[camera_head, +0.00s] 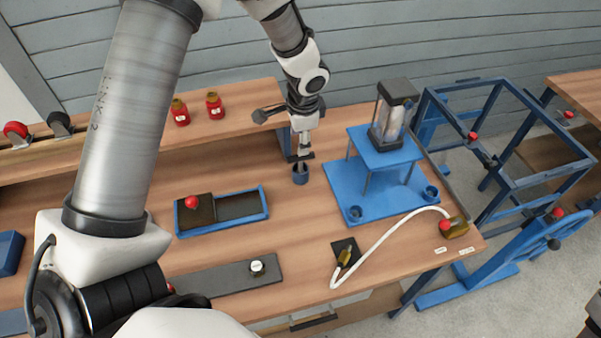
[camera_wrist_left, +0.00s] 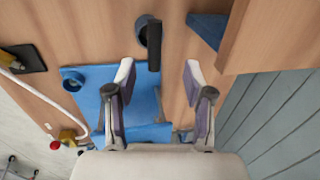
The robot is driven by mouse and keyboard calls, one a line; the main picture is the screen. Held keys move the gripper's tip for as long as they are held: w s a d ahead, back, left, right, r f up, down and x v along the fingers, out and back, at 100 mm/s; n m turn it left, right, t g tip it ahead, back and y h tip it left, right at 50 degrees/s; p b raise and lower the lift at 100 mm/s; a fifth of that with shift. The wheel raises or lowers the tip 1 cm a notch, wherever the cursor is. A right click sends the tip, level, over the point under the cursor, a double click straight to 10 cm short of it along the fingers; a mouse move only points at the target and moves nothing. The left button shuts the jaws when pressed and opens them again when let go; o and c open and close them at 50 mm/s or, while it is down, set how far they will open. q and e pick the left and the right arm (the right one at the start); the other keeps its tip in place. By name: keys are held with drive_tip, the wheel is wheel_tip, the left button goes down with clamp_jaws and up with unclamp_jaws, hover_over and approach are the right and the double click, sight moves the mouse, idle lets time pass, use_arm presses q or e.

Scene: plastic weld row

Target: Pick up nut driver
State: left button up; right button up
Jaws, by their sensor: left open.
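The nut driver shows in the left wrist view as a dark, cylindrical handle (camera_wrist_left: 154,48) standing in a small blue round holder (camera_wrist_left: 140,32). The same blue holder (camera_head: 300,176) stands on the wooden bench in the head view, where my gripper mostly hides the driver. My left gripper (camera_head: 303,157) points down right above the holder. In the left wrist view its two fingers (camera_wrist_left: 159,70) are spread apart, with the handle's near end between or just beyond the tips; contact is not visible. My right gripper is not in view.
A blue stand (camera_head: 345,193) with a clear cylinder device (camera_head: 394,115) is close on the right. A blue tray (camera_head: 262,208) lies at left. A white hose (camera_head: 385,234) curves across the front right. A raised shelf (camera_head: 240,100) stands behind.

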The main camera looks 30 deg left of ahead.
sight(300, 159)
use_arm(q)
drive_tip(key=shift+w+a+f, duration=0.1)
drive_tip(key=shift+w+f, duration=0.05)
drive_tip(key=shift+f, duration=0.55)
drive_tip(key=f, duration=0.4)
drive_tip(key=f+p, duration=0.1)
drive_tip(key=f, duration=0.2)
drive_tip(key=shift+w+a, duration=0.15)
drive_tip(key=shift+w, duration=0.15)
drive_tip(key=shift+s+r, duration=0.1)
drive_tip(key=shift+s, duration=0.05)
drive_tip(key=shift+c, duration=1.1)
clamp_jaws()
